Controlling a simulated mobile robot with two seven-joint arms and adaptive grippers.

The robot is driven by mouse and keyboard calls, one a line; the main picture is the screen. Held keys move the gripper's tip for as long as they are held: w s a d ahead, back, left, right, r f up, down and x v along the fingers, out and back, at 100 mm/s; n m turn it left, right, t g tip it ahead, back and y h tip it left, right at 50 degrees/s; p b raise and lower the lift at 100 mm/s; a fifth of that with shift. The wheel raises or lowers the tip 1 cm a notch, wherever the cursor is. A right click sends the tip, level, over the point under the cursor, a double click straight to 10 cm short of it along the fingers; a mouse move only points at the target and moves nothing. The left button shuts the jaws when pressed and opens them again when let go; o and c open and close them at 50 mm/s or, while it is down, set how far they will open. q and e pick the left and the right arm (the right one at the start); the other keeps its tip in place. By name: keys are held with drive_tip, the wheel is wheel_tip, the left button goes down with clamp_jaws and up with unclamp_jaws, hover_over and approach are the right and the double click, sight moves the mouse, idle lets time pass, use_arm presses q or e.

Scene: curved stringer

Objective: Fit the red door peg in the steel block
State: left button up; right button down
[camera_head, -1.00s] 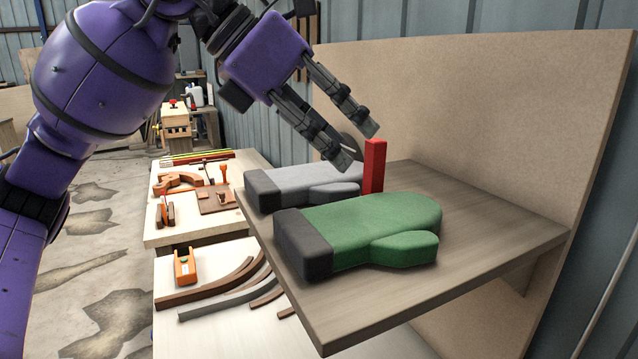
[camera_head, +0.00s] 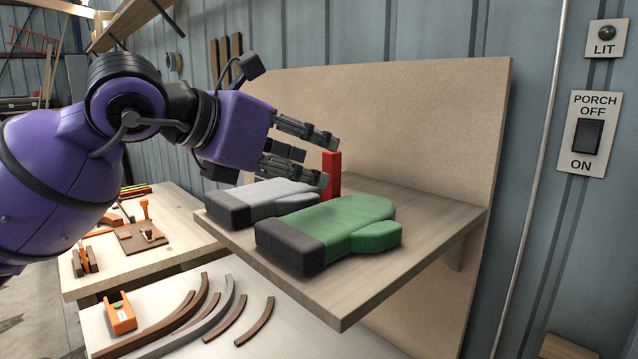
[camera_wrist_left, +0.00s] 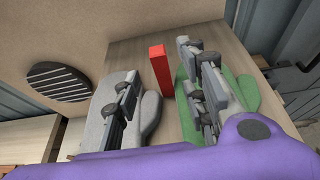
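The red door peg (camera_head: 331,174) stands upright on the wooden shelf (camera_head: 440,215), behind the grey and green gloves. My left gripper (camera_head: 322,161) is open and empty, held nearly level at the peg's left with its fingers pointing toward it. In the left wrist view the peg (camera_wrist_left: 160,70) shows between the two spread fingers (camera_wrist_left: 157,58), with a gap on each side. I cannot tell whether the fingertips reach past its near face. The peg's foot is partly hidden in the head view. I cannot make out the steel block. My right gripper is out of view.
A grey glove (camera_head: 262,200) and a green glove (camera_head: 335,232) lie on the shelf close below the gripper. A backboard (camera_head: 420,120) rises behind. A lower bench holds curved strips (camera_head: 215,310) and an orange tool (camera_head: 120,315). The shelf's right part is clear.

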sight(327, 165)
use_arm(q)
drive_tip(key=p+x, duration=0.1)
drive_tip(key=x, duration=0.5)
drive_tip(key=shift+w+d+f, duration=0.2)
drive_tip(key=shift+d+f, duration=0.05)
drive_tip(key=shift+d, duration=0.05)
drive_tip(key=shift+a, duration=0.1)
clamp_jaws()
